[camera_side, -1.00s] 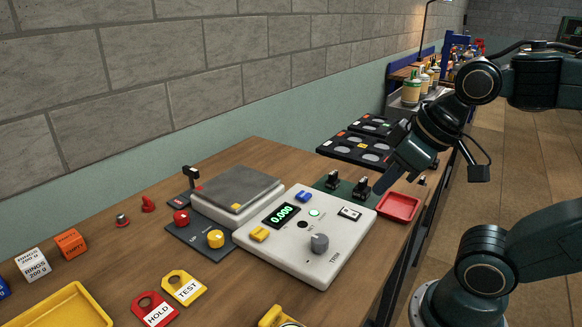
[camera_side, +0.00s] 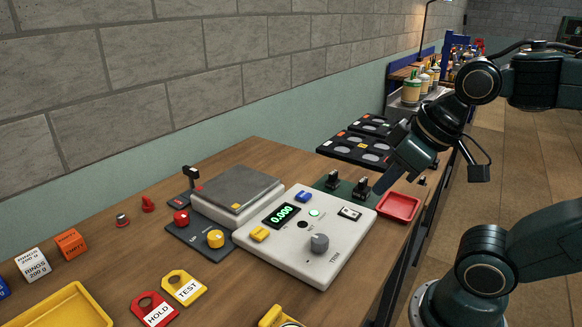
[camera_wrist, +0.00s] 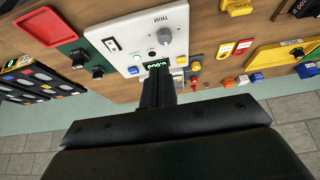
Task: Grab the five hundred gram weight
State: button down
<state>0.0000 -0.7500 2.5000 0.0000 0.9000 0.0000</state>
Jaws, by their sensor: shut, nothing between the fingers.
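No weight that I can clearly read as five hundred grams shows in either view. In the wrist view, a black block (camera_wrist: 303,8) with white lettering is cut off at the upper right corner; I cannot read its marking.
The white control panel (camera_side: 318,266) reads 0.000, with the grey weighing plate (camera_side: 240,185) behind it. A red tray (camera_side: 398,207), an orange box (camera_side: 70,243), a white box (camera_side: 32,262), yellow tray (camera_side: 62,306) and HOLD and TEST tags (camera_side: 155,310) lie around. Bare wood shows mid-bench.

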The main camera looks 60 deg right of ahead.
jog(key=c, duration=0.8)
grip_release()
jog(key=shift+o, duration=0.2)
jog(key=n+g, duration=0.6)
jog(key=n, duration=1.2)
send_over(365, 179)
notch_tip(365, 179, down, 7)
jog(key=shift+f, duration=4.35)
